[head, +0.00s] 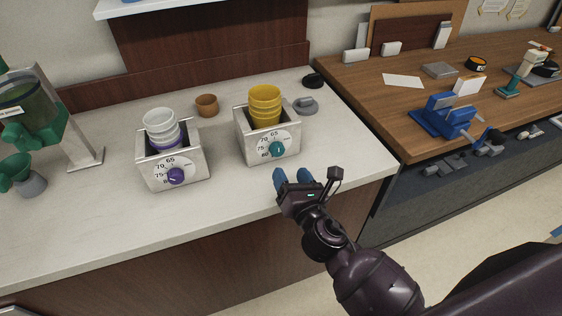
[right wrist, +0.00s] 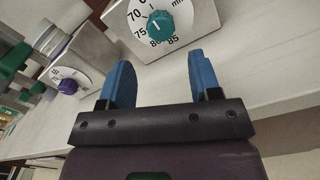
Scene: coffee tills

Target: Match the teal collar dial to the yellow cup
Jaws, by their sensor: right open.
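The yellow cups (head: 265,96) stand stacked in the right-hand metal box on the white counter. That box has a teal dial (head: 277,149) on a white scale on its front; the dial also shows in the right wrist view (right wrist: 156,23). The scale reads 65, 70, 75, 80 and 85 around the dial, and the pointer's exact setting is too small to tell. My right gripper (head: 292,175) is open and empty, in front of and below the teal dial, apart from it. Its blue fingers (right wrist: 160,82) are spread in the wrist view. My left gripper is not in view.
A second box (head: 172,160) with white cups (head: 161,124) and a purple dial (head: 176,176) stands to the left. A brown cup (head: 206,105) sits behind, and a grey lid-like piece (head: 306,106) lies right of the yellow cups. A wooden bench (head: 400,120) adjoins at right.

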